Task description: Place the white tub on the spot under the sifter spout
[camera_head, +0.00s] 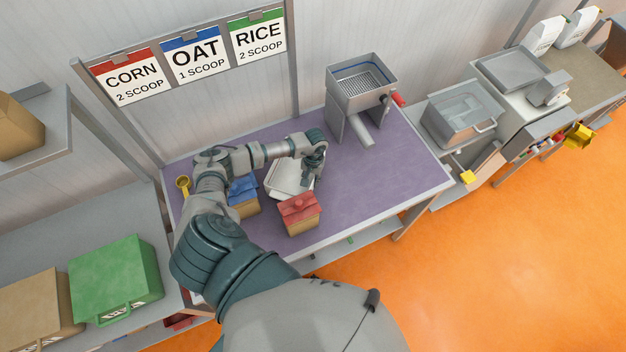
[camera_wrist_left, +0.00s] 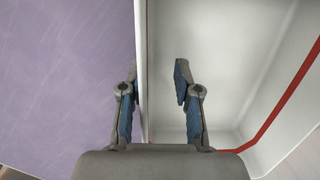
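The white tub (camera_head: 283,178) stands on the purple table behind a red-lidded box, partly covered by my left arm. The left wrist view looks into the empty white tub (camera_wrist_left: 225,60), with a red line along its far right side. My left gripper (camera_head: 314,172) is at the tub's right side in the head view. In the wrist view its fingers (camera_wrist_left: 156,85) are apart, one outside and one inside the tub wall. The sifter (camera_head: 362,92) stands at the back right of the table, with its spout (camera_head: 362,132) pointing forward. My right gripper is not in view.
The red-lidded box (camera_head: 299,214) and a blue-lidded box (camera_head: 243,194) stand close to the tub. A yellow scoop (camera_head: 183,184) lies at the table's left. The purple table (camera_head: 400,165) is bare between tub, spout and right edge. Signs hang behind.

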